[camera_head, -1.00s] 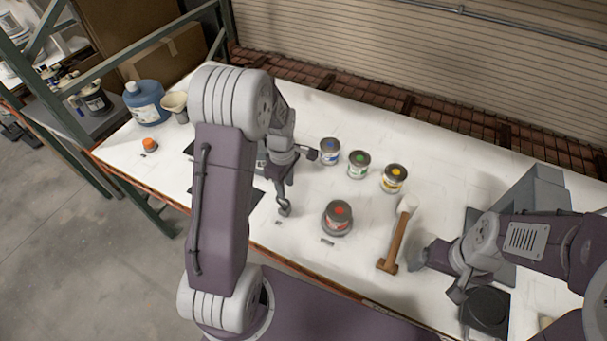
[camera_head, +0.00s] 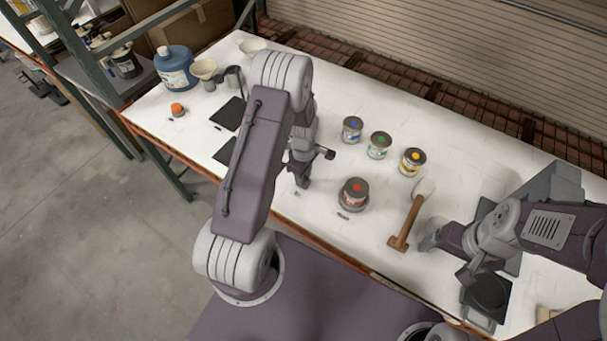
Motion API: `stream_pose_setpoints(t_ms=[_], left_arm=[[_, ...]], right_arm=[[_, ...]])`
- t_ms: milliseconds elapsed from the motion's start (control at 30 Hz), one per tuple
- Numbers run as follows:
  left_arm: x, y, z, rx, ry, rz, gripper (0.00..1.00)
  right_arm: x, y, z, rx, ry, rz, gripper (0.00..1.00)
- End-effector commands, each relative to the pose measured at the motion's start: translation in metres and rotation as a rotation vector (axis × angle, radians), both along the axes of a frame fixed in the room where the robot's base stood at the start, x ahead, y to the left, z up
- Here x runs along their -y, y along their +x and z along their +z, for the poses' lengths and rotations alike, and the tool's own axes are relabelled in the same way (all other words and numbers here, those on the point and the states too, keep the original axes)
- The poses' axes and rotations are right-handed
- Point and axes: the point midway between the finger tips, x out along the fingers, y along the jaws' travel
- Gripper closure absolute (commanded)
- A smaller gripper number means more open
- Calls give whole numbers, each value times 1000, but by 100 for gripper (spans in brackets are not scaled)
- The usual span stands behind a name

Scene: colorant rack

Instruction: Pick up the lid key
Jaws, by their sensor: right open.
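I cannot pick out the lid key with certainty. My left gripper (camera_head: 302,180) points down near the front edge of the white table, left of the red-marked can (camera_head: 353,193). Its fingers are small and dark, so I cannot tell whether they are open or shut, or hold anything. My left forearm hides part of the table behind it. My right gripper (camera_head: 449,257) is open, low over the table's right part, right of the wooden-handled mallet (camera_head: 405,222).
Cans marked blue (camera_head: 352,130), green (camera_head: 379,146) and yellow (camera_head: 412,162) stand behind the red-marked can. A blue jug (camera_head: 174,70), an orange-topped item (camera_head: 178,109) and dark mats (camera_head: 229,113) are at the left. A grey machine (camera_head: 551,185) stands at the right.

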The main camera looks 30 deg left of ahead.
Motion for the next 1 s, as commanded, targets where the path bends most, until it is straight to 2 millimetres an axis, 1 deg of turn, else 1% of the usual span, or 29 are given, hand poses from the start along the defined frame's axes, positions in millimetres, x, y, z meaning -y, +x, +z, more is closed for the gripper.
stream_pose_setpoints(t_ms=[67,100,167,200,533,667,767,900,1000], left_arm=[[0,0,0,1,0,0,67],[0,0,0,1,0,0,72],[0,0,0,0,0,0,89],[0,0,0,0,0,0,100],[0,0,1,1,0,0,100],[0,1,6,2,0,0,100],[0,1,16,4,1,0,100],[0,1,40,6,1,0,100],[21,-7,51,3,1,-6,100]], right_arm=[[0,0,-1,0,0,0,13],[0,0,0,0,0,0,13],[0,0,-1,0,0,0,13],[0,0,-1,0,0,0,13],[0,0,-1,0,0,0,13],[0,0,-4,0,0,0,13],[0,0,-8,0,0,0,13],[0,0,-17,0,0,0,13],[0,0,-23,0,0,0,13]])
